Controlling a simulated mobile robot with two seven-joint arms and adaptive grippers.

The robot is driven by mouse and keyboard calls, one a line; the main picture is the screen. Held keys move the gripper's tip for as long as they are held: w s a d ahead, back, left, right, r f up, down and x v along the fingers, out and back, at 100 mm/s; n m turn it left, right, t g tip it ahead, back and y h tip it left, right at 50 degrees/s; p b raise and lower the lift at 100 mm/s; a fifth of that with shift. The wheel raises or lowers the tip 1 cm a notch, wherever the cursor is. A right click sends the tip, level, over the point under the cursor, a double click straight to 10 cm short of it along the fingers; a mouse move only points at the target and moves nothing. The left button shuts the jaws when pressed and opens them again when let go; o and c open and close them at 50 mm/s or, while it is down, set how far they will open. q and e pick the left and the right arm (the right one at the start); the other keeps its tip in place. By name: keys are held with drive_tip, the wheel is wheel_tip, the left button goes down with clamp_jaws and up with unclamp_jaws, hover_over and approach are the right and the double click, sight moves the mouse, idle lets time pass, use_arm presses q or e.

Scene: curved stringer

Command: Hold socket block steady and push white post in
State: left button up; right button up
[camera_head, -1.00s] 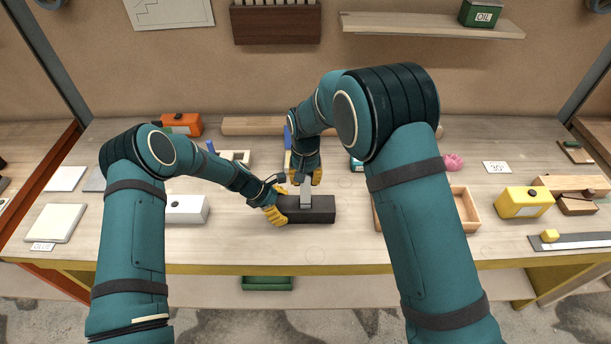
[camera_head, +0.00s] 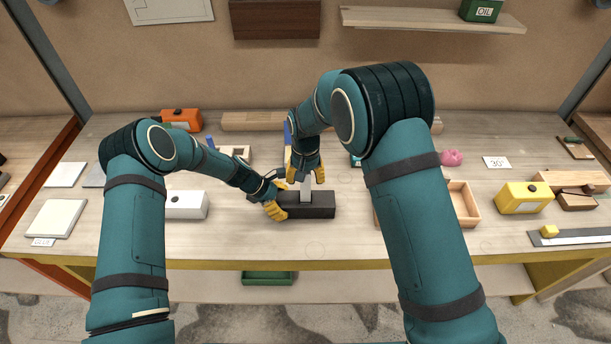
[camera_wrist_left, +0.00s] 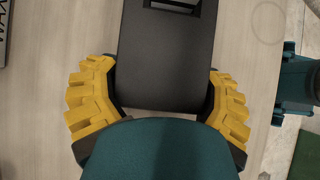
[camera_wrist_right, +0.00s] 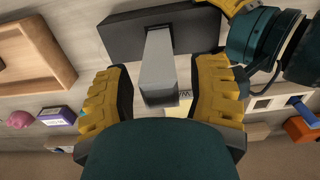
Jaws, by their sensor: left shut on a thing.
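The dark socket block (camera_head: 318,206) lies on the workbench near its front edge. My left gripper (camera_head: 276,202) is shut on the block's left end; the left wrist view shows the block (camera_wrist_left: 166,60) between the yellow fingers (camera_wrist_left: 160,103). The white post (camera_head: 306,188), light grey here, stands upright at the block's middle. In the right wrist view the post (camera_wrist_right: 158,68) meets the block (camera_wrist_right: 195,30); how deep it sits is hidden. My right gripper (camera_head: 305,174) is above the block, with its fingers (camera_wrist_right: 160,85) open on both sides of the post and a gap to each.
A white block with a hole (camera_head: 187,205) stands left of the socket block. A wooden tray (camera_head: 463,204) is to the right, partly behind my right arm. A yellow box (camera_head: 524,198) is farther right. The bench in front of the socket block is clear.

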use_arm(q)
drive_tip(key=shift+s+f, duration=0.1)
drive_tip(key=shift+f, duration=0.05)
use_arm(e)
wheel_tip(320, 180, up, 11)
drive_tip(key=shift+r, duration=0.1)
drive_tip(key=d, duration=0.1)
drive_tip(key=d+r, duration=0.1)
drive_tip(key=d, duration=0.2)
drive_tip(key=shift+d+r, duration=0.25)
drive_tip(key=shift+r, duration=0.1)
use_arm(q)
drive_tip(key=o, duration=1)
drive_tip(key=shift+o, duration=0.2)
drive_tip(key=shift+a+r, duration=0.1)
drive_tip(key=shift+r, duration=0.1)
